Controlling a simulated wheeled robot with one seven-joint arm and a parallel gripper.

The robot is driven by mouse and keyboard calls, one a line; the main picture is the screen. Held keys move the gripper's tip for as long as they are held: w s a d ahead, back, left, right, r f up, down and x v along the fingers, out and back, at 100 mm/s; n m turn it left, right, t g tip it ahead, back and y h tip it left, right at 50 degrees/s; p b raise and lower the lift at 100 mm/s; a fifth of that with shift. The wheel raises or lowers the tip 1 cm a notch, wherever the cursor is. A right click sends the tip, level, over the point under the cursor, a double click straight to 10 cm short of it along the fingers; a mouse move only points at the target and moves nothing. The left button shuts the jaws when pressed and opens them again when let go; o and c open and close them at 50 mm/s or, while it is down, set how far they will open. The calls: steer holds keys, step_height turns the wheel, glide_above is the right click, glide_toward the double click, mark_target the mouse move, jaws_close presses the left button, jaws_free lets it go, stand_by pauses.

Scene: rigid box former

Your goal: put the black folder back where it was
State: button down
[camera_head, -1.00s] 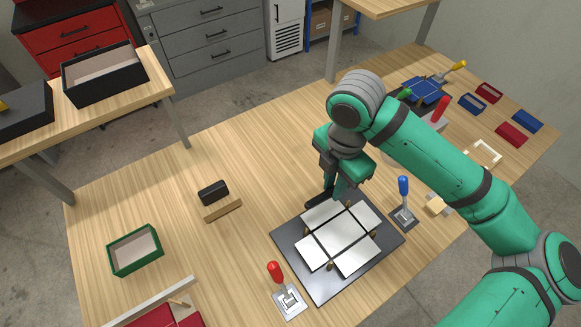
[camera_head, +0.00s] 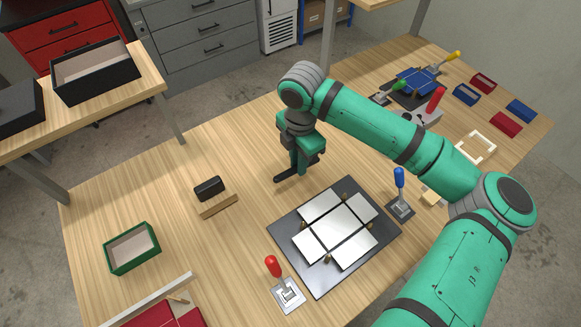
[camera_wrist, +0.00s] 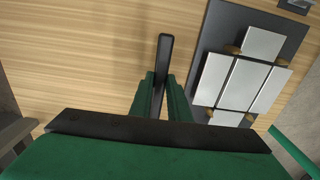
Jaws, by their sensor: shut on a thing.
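The black folder (camera_wrist: 165,57) is a slim dark bar. My gripper (camera_wrist: 160,95) is shut on it, with a green finger on each side in the wrist view. In the head view my gripper (camera_head: 297,172) hangs above the table, just beyond the upper left edge of the dark plate with the white blank. The folder (camera_head: 285,178) shows there below the fingers, pointing left. It looks held above the wood; its exact height is hard to tell. A small wooden block (camera_head: 218,206) stands to the left with a black piece (camera_head: 209,188) at it.
The dark plate (camera_head: 292,262) bears a flat white cross-shaped blank (camera_head: 333,230). A red-handled lever (camera_head: 273,268) and a blue-handled lever (camera_head: 399,180) stand beside it. A green box (camera_head: 132,248) is at the left. Bare wood lies between my gripper and the wooden block.

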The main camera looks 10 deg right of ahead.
mark_target(291, 168)
steer(key=w+f, duration=0.1)
steer(key=w+a+f, duration=0.1)
steer(key=f, duration=0.1)
steer(key=shift+w+a+f, duration=0.2)
steer(key=shift+w+f, duration=0.05)
steer(key=shift+w, duration=0.1)
step_height(291, 168, down, 3)
steer(key=shift+w+a+f, duration=0.1)
steer(key=shift+w+a, duration=0.05)
steer(key=c, duration=1.7)
jaws_free()
steer(key=shift+o, duration=0.2)
step_height(291, 168, up, 10)
steer(key=shift+r, duration=0.25)
